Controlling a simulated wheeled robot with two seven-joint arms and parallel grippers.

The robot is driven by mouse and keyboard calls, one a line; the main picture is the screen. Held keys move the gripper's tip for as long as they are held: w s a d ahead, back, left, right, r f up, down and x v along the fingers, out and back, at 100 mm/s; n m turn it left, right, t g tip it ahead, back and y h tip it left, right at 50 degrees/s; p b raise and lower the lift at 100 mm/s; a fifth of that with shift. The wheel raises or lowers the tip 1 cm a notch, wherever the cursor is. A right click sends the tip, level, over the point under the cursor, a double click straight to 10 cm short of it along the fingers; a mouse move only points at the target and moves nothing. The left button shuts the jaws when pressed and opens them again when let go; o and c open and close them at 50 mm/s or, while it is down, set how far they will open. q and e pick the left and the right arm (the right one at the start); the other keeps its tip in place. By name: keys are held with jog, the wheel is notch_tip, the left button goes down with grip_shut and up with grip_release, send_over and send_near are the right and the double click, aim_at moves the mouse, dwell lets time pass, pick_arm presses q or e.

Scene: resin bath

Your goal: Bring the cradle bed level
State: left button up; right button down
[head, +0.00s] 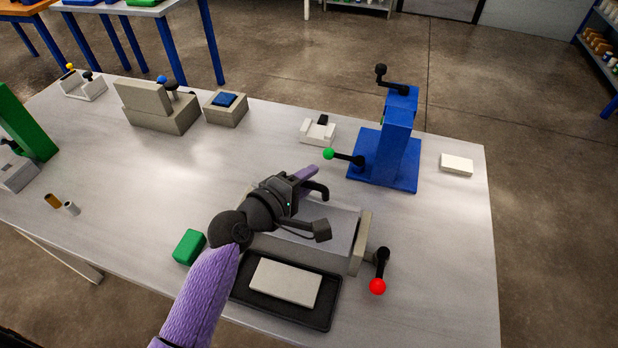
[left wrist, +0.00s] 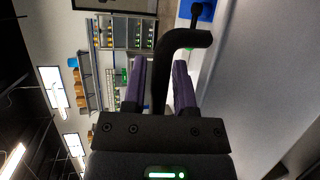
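The grey cradle has a pale flat bed (head: 335,226) and an upright end plate (head: 361,243). A black crank with a red knob (head: 377,286) sticks out by that plate. My left gripper (head: 312,174) is above the bed's far side. Its purple fingers (left wrist: 160,82) are apart, with a black bent bar (left wrist: 186,39) between them and gaps on both sides. The bar also shows beside the fingers in the head view (head: 322,188); what it joins is hidden. My arm covers the cradle's left part. The bed's tilt cannot be judged. My right gripper is not in view.
A black tray (head: 240,291) with a pale block (head: 286,282) lies in front of the cradle. A green block (head: 189,247) is left of it. A blue stand (head: 390,150) with a green-knobbed lever (head: 329,154) stands behind. The table's right side is mostly clear.

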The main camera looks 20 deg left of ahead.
pick_arm(q)
jog(key=shift+w+d, duration=0.1)
jog(key=shift+w, duration=0.1)
jog(key=shift+c, duration=0.2)
grip_shut()
dwell(1.2)
